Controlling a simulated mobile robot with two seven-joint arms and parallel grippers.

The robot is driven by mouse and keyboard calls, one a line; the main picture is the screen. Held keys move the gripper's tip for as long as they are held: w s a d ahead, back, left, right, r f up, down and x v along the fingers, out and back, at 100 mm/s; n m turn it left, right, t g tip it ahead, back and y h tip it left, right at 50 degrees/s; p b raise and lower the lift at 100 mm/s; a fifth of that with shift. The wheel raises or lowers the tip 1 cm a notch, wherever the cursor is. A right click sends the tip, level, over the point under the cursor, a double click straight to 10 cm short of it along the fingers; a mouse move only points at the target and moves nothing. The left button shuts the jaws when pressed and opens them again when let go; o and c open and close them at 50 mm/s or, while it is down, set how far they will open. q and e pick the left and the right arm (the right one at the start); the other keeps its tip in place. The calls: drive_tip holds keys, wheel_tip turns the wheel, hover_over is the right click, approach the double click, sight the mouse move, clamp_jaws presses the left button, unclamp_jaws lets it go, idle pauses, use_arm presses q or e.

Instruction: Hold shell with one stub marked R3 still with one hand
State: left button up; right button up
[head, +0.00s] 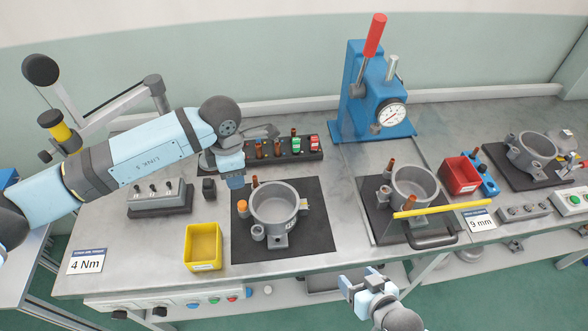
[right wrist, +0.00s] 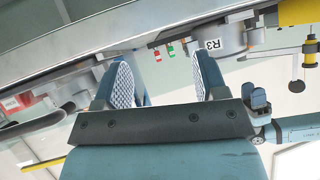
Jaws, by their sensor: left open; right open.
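A grey round shell (head: 275,207) sits on a black mat in the middle of the bench. A copper-coloured stub (head: 255,182) stands at its rear left rim. In the right wrist view, a grey shell (right wrist: 233,42) carries the label R3; it appears to be this one. The label cannot be read in the head view. My left gripper (head: 236,183) is open, behind and left of the shell, apart from it. My right gripper (head: 359,283) is open and empty, in front of the bench edge; its two fingers (right wrist: 160,84) show in the right wrist view.
A yellow bin (head: 203,246) stands left of the mat. A rack with coloured pieces (head: 275,150) and a blue press (head: 372,105) stand behind. Another shell (head: 412,190) is to the right, with a yellow bar (head: 443,209) in front.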

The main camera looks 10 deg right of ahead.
drive_tip(key=w+a+m+g, duration=0.1)
drive_tip(key=w+a+m, duration=0.1)
drive_tip(key=w, duration=0.1)
drive_tip(key=w+a+r+m+g+y, duration=0.1)
drive_tip(key=w+a+m, duration=0.1)
drive_tip(key=w, duration=0.2)
drive_tip(key=w+a+r+m, duration=0.1)
drive_tip(key=w+a+m, duration=0.1)
drive_tip(key=w+a, duration=0.1)
drive_tip(key=shift+w+r+m+g, duration=0.2)
drive_tip(key=shift+m+g, duration=0.1)
drive_tip(key=shift+g, duration=0.1)
drive_tip(key=w+a+r+m+g, duration=0.1)
drive_tip(key=w+m, duration=0.1)
drive_tip(key=w+a+r+m+g, duration=0.1)
drive_tip(key=w+a+r, duration=0.1)
drive_tip(key=w+a+r+m+g, duration=0.1)
drive_tip(key=w+m, duration=0.1)
drive_tip(key=shift+a+r+m, duration=0.2)
drive_tip(key=shift+m, duration=0.1)
wheel_tip(320, 180, up, 8)
drive_tip(key=m+g+h, duration=0.5)
drive_tip(key=m, duration=0.2)
hover_over(305, 204)
wheel_tip(305, 204, down, 14)
drive_tip(key=shift+w, duration=0.1)
